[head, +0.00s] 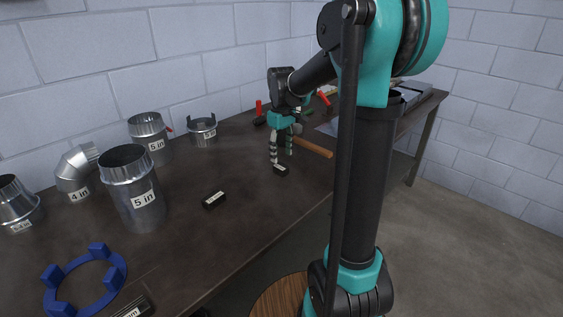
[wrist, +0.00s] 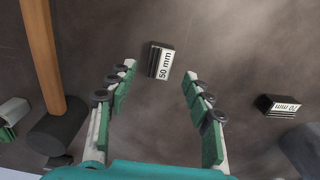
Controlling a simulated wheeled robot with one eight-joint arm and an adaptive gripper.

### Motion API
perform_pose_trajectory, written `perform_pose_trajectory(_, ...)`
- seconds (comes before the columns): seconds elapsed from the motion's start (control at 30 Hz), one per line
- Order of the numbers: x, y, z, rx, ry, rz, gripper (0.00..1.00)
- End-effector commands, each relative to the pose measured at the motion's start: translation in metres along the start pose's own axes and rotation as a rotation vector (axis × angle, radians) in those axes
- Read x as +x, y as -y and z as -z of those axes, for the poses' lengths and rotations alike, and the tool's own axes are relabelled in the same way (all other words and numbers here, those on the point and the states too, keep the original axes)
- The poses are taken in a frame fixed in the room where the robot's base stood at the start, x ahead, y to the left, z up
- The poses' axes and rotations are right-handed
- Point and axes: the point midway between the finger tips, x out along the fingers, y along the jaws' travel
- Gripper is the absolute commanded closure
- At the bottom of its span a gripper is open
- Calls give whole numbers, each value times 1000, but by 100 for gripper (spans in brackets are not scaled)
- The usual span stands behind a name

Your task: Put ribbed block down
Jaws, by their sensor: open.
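A small black block labelled 50 mm (wrist: 160,60), with what look like ribbed sides, rests on the dark table just beyond my fingertips. In the head view the same block (head: 281,170) sits directly below my gripper (head: 281,158). My gripper (wrist: 158,78) is open, its two green-padded fingers apart with nothing between them. The fingers point down at the table, and the block appears free of both. A similar black block labelled 70 mm (wrist: 281,106) lies apart to the right in the wrist view; the head view shows it too (head: 213,200).
A hammer with a wooden handle (wrist: 45,55) lies left of my gripper in the wrist view. Metal duct pieces, including a 5 in pipe (head: 135,190), stand on the left of the table. A blue ring (head: 116,278) lies at front left. Table around the blocks is mostly clear.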

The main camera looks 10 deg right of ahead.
Motion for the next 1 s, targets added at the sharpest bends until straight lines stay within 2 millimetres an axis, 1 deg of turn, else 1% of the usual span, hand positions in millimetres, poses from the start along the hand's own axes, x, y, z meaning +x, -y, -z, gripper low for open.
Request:
perform_pose_trajectory(0.03,-11,0,0,0,0,0,49)
perform_pose_trajectory(0.2,-43,0,0,0,0,0,49)
perform_pose_trajectory(0.3,-56,0,0,0,0,0,49)
perform_pose_trajectory(0.4,-66,0,0,0,0,0,49)
perform_pose_trajectory(0.57,-71,0,0,0,0,0,49)
perform_pose_trajectory(1.0,-71,0,0,0,0,0,49)
